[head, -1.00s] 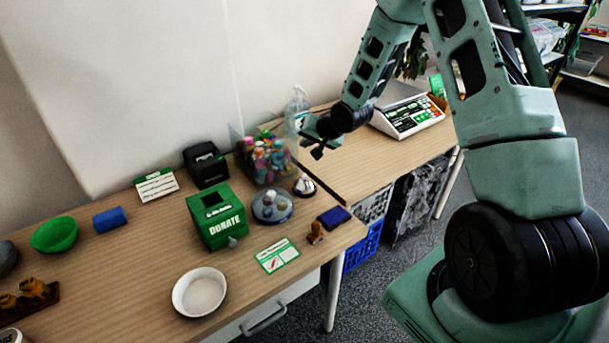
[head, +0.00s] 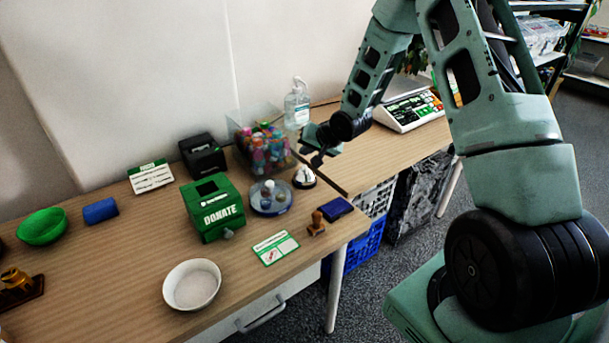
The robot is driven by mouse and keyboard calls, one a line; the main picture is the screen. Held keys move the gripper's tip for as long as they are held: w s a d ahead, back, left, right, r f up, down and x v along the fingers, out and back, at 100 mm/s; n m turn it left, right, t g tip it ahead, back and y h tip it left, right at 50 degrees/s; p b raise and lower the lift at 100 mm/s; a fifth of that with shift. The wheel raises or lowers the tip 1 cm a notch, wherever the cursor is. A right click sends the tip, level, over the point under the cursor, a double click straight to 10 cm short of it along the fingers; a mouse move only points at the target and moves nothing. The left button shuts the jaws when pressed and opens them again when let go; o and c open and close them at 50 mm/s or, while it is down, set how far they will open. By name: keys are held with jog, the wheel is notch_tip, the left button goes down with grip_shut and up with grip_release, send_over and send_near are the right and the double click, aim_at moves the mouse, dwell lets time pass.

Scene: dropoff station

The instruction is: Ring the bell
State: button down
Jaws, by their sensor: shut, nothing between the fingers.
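The bell (head: 304,177) is a small silver dome on a dark base, near the right end of the left table. My gripper (head: 316,161) is shut and empty. In the picture it sits just above and slightly right of the bell. A small gap seems to show between them, but I cannot tell the exact height. The bell's base is in view.
A clear bin of colourful items (head: 262,150) stands behind and left of the bell. A round tray (head: 270,208) is at its left, with a stamp (head: 316,224) and blue pad (head: 336,208) in front. The green donate box (head: 212,208) is farther left.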

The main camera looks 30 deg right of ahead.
jog(key=shift+f+b, duration=0.4)
jog(key=shift+f, duration=0.75)
jog(key=shift+f, duration=0.15)
dwell(1.0)
jog(key=shift+f, duration=0.25)
jog(key=shift+f+b, duration=0.45)
jog(key=shift+f, duration=0.05)
dwell(0.7)
jog(key=shift+r, duration=0.1)
jog(key=shift+r+p, duration=0.85)
jog(key=shift+p, duration=0.05)
notch_tip(320, 180, up, 5)
jog(key=p, duration=0.4)
